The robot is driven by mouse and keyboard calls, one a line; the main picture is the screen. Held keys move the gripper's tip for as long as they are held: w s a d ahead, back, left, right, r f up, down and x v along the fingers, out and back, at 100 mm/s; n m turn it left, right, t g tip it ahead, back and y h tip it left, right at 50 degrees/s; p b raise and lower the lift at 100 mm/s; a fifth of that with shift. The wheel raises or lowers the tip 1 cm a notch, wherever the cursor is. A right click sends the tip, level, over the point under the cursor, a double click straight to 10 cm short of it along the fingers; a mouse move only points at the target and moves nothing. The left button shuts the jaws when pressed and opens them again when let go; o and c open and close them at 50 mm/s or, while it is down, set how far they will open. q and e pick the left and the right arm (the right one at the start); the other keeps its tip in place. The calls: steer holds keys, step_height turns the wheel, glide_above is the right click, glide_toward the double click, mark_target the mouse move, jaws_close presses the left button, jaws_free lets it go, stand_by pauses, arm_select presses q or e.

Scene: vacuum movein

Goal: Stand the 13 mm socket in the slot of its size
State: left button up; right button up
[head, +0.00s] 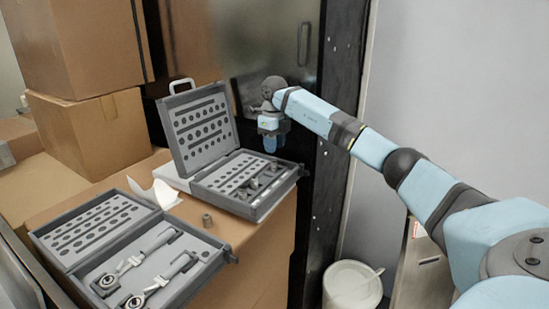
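A small grey cylinder that looks like a socket (207,220) stands on the cardboard surface between two open tool cases; its size marking is too small to read. The far grey case (262,212) has rows of round slots in its base and raised lid, with several metal pieces at the right of its base. My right gripper (270,147) points down above the back right of that case's base, clear of the standing socket. Its fingertips are too small to tell open from shut, or whether anything is held. My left gripper is out of view.
The near grey case (178,298) lies open, holding ratchet-like tools (135,265). A crumpled white paper (155,194) lies between the cases. Tall cardboard boxes (85,130) stand at left, a dark post (337,100) behind right, and a white bin (352,290) below right.

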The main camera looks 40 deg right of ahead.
mark_target(274, 161)
step_height(274, 161, up, 6)
steer(key=shift+r, duration=0.2)
stand_by(0.5)
